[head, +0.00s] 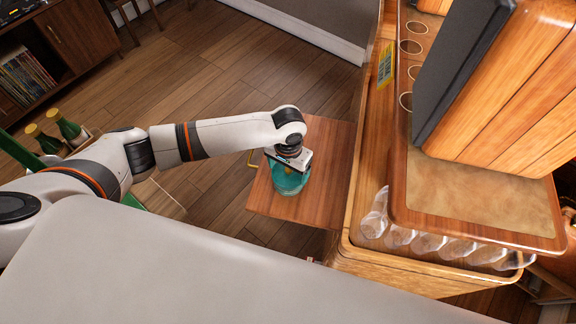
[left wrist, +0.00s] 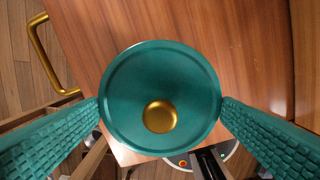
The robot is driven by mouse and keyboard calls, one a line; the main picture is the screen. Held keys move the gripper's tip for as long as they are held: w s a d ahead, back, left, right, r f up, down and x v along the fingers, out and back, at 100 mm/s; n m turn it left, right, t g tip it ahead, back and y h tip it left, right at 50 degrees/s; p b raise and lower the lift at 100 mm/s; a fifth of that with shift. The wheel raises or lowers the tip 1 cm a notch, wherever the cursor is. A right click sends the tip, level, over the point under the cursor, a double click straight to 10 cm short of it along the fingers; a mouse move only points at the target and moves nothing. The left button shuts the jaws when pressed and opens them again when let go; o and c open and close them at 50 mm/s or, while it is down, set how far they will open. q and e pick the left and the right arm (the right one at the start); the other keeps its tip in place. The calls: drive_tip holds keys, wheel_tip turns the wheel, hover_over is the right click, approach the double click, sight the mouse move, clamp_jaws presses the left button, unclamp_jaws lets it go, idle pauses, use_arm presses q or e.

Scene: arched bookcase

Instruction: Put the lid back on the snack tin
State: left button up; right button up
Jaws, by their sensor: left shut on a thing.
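My left gripper (head: 290,166) is above a reddish-brown wooden panel (head: 325,150) that juts out from the bookcase. In the left wrist view its two fingers (left wrist: 160,102) are shut on a round teal lid (left wrist: 125,85) with a gold knob (left wrist: 160,117), gripping it by opposite sides of the rim. In the head view a teal shape (head: 288,184) shows just under the gripper, partly covered by it. I cannot tell whether this is the lid alone or the lid with the tin below it. The lid hides whatever is under it in the wrist view. My right gripper is not in view.
A brass handle (head: 252,160) is on the panel's left edge. Green bottles (head: 70,130) stand in a crate at far left. The wooden floor (head: 215,75) behind the arm is clear.

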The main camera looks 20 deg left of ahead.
use_arm(q)
drive_tip(key=shift+p, duration=1)
idle(1.2)
drive_tip(key=shift+f+p, duration=0.2)
drive_tip(key=shift+p, duration=0.15)
idle(0.9)
drive_tip(key=shift+p, duration=0.45)
idle(0.6)
drive_tip(key=o, duration=0.8)
drive_tip(key=shift+r+p, duration=3.5)
drive_tip(key=shift+p, duration=0.6)
